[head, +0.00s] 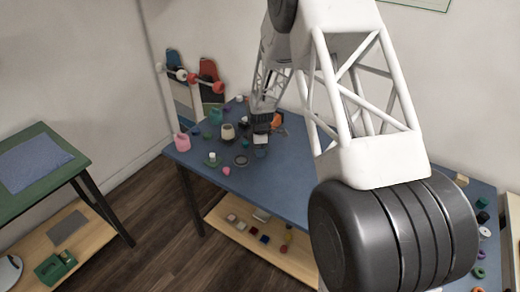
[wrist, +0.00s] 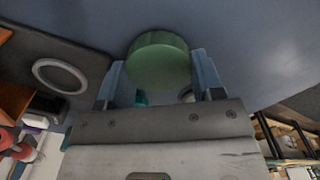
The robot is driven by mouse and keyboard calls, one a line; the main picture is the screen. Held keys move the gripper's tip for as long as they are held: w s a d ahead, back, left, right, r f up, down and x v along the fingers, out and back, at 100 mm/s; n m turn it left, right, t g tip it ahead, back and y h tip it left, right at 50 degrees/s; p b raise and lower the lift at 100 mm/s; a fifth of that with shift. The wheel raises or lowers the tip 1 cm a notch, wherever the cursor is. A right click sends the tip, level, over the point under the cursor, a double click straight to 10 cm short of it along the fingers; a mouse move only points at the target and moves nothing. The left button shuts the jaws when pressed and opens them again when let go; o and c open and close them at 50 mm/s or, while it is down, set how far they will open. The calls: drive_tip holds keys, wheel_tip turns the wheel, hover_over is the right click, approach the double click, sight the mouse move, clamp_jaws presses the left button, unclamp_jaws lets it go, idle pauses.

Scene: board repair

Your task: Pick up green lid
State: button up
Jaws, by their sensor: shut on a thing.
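A round green lid (wrist: 158,52) sits between the two blue-grey fingers of my gripper (wrist: 158,74) in the wrist view. The fingers are shut on its sides, and the lid's rounded top and side show. In the head view my gripper (head: 261,140) points down over the far part of the blue table. The lid is too small there to make out clearly. Whether the lid touches anything beneath it cannot be told.
The blue table (head: 290,178) holds a pink jar (head: 182,142), a cream jar (head: 228,131) and a dark ring (head: 241,160) near my gripper. Skateboards (head: 209,78) lean behind. A green-topped table (head: 62,145) stands at left. Several small items lie at the table's right end.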

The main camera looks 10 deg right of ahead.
drive_tip(key=shift+r, duration=0.4)
drive_tip(key=shift+s+r, duration=0.2)
drive_tip(key=shift+r, duration=0.4)
drive_tip(key=shift+s+r, duration=0.2)
drive_tip(key=shift+r, duration=0.4)
drive_tip(key=s, duration=0.5)
drive_tip(key=s+r, duration=0.1)
drive_tip(key=s, duration=0.9)
drive_tip(key=shift+s+r, duration=0.15)
drive_tip(key=w+a+r, duration=0.2)
drive_tip(key=w+a, duration=0.2)
drive_tip(key=w, duration=0.5)
drive_tip(key=w+a+r, duration=0.3)
drive_tip(key=w+a, duration=0.1)
drive_tip(key=w, duration=0.5)
drive_tip(key=w+a+r, duration=0.2)
drive_tip(key=w+a, duration=0.2)
drive_tip(key=w, duration=0.6)
drive_tip(key=shift+a+r, duration=0.25)
drive_tip(key=shift+r, duration=0.15)
drive_tip(key=shift+f, duration=0.15)
drive_tip(key=shift+f, duration=1.85)
